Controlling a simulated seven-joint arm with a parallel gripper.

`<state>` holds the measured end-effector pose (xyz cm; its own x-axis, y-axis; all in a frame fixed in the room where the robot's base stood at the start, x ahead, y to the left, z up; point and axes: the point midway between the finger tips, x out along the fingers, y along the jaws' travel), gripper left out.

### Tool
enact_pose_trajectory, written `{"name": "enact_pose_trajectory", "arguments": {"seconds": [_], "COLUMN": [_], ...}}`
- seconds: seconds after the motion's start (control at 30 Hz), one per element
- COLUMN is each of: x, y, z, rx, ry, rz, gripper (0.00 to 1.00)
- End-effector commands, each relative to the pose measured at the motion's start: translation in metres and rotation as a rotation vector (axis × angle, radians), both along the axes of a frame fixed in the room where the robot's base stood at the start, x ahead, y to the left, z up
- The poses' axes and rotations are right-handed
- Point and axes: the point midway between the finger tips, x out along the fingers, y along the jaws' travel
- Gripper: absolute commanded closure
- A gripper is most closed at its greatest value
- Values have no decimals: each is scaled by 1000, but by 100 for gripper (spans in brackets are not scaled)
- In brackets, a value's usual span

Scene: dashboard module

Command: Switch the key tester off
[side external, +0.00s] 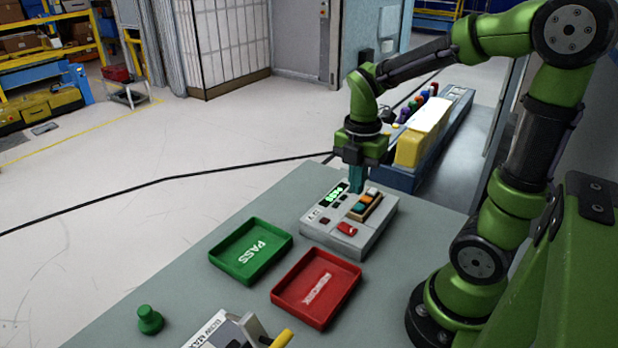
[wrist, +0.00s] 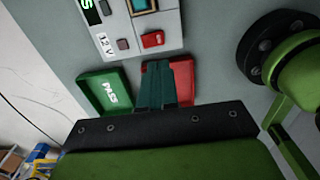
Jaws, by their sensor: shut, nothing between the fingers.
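My gripper (side external: 357,188) is shut and empty, pointing down above the tester's far side, near the display and keys. In the wrist view its fingers (wrist: 168,68) cover part of the red tray.
A green PASS tray (side external: 251,251) and a red tray (side external: 316,287) lie beside the tester. A green knob-like object (side external: 149,320) and a device with a yellow handle (side external: 232,334) are nearer. A blue bench with a yellow block (side external: 417,138) stands behind.

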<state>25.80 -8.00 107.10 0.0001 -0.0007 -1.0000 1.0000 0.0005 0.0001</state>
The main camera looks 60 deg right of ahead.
Motion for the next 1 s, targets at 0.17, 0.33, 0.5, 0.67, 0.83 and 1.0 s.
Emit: {"name": "enact_pose_trajectory", "arguments": {"seconds": [0.17, 0.33, 0.5, 0.67, 0.83, 1.0], "x": [-3, -5, -6, -6, -3, 1], "y": [0, 0, 0, 0, 0, 9], "z": [28, 38, 39, 39, 38, 34], "rx": [0, 0, 1, 1, -2, 31], "ry": [-3, 0, 1, 1, -11, -66], "rz": [0, 0, 0, -3, -138, -530], "gripper": [100, 100, 100, 100, 100, 100]}}
